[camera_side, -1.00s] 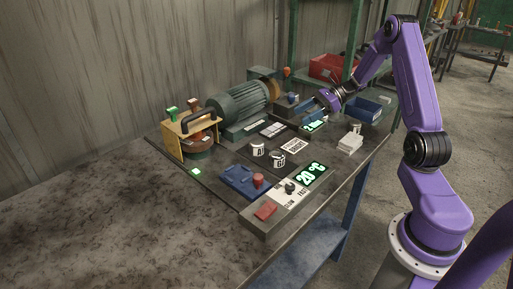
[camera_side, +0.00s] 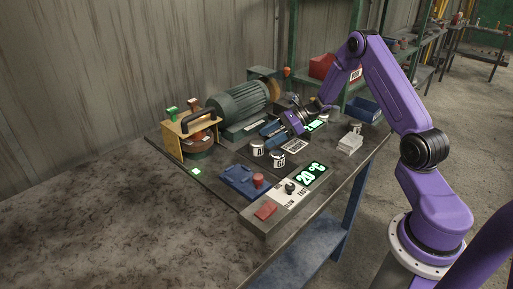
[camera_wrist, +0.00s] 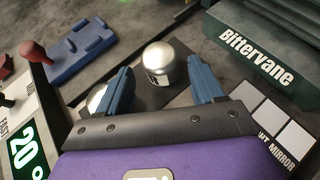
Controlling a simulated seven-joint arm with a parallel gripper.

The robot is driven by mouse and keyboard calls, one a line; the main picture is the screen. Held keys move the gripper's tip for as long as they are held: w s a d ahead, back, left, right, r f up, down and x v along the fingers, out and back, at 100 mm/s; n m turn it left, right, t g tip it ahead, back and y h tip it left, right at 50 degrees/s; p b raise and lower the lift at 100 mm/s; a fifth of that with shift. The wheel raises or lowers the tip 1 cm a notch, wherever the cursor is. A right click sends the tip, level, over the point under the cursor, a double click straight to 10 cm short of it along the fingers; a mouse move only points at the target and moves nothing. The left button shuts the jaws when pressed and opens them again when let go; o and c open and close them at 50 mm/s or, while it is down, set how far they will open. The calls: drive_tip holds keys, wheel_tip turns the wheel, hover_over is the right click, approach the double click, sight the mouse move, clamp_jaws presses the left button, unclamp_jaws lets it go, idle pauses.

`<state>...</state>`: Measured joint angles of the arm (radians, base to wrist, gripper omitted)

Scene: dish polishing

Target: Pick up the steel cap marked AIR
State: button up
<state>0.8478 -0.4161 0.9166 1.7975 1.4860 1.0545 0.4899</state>
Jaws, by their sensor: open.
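The steel cap marked with a label starting with A (camera_side: 257,149) stands upright on the dark bench board; the rest of its lettering is unreadable. In the wrist view this cap (camera_wrist: 158,60) shows just ahead of and between the fingertips, apart from them. A second steel cap, its label seeming to start with G (camera_side: 278,158), stands beside it; in the wrist view it (camera_wrist: 98,98) is partly hidden by the left finger. My gripper (camera_side: 270,135) is open and empty, its blue fingers low and angled toward the caps; it also shows in the wrist view (camera_wrist: 160,72).
A blue tray (camera_side: 238,181) with a red knob and a control panel reading 20 °C (camera_side: 311,174) lie in front. A green motor (camera_side: 238,106) stands behind the caps. A wooden rack (camera_side: 176,135) is at left. The bench's left front is clear.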

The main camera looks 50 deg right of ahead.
sight(262, 141)
drive_tip(key=shift+x, duration=1.65)
drive_tip(key=c, duration=1)
drive_tip(key=shift+o, duration=0.2)
